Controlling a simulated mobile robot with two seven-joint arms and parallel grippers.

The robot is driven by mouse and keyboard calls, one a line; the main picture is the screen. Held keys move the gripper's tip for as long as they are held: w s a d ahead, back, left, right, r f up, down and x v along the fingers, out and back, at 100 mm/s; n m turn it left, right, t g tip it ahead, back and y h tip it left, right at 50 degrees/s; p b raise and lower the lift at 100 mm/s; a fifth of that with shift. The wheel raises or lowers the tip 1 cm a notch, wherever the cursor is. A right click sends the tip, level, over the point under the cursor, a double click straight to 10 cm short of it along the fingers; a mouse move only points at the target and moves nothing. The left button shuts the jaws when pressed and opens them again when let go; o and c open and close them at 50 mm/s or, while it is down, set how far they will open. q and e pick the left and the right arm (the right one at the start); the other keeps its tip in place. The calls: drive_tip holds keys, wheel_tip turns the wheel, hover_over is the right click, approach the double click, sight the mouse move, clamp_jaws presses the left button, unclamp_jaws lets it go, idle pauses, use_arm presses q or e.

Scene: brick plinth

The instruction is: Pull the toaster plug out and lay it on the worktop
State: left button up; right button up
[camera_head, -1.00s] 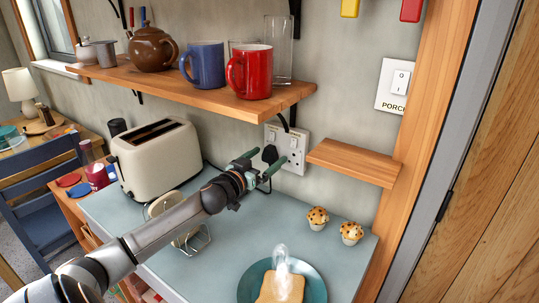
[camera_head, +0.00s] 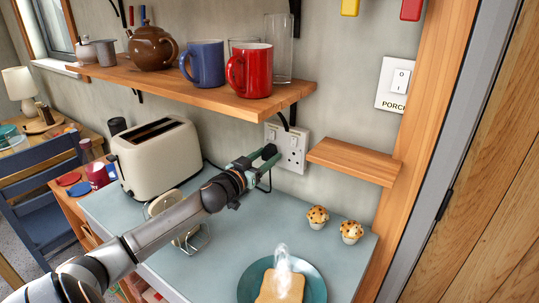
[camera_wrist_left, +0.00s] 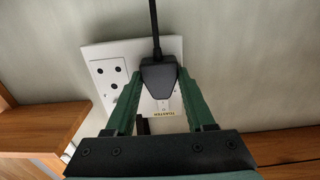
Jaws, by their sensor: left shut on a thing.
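The black toaster plug (camera_wrist_left: 158,80) is at the white double socket (camera_wrist_left: 105,75), against the half with a TOASTER label. My left gripper (camera_head: 270,156) is shut on the plug, with a green finger on each side of it in the wrist view (camera_wrist_left: 158,88). In the head view the fingers cover the plug. The plug looks seated against the plate, and its black cord runs away from it. The socket (camera_head: 292,158) shows its other outlet empty. The cream toaster (camera_head: 158,160) stands upright on the pale blue worktop (camera_head: 225,245). My right gripper is not in view.
A wooden shelf (camera_head: 200,92) with mugs and a teapot hangs above. A small wooden ledge (camera_head: 355,160) is right of the socket. Two muffins (camera_head: 350,231) and a teal plate (camera_head: 312,290) with toast stand on the worktop. A wire stand (camera_head: 190,238) is partly behind my arm.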

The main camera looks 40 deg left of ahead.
use_arm(q)
clamp_jaws()
drive_tip(key=s+p, duration=0.2)
drive_tip(key=s, duration=0.4)
drive_tip(key=shift+d, duration=0.35)
idle(0.8)
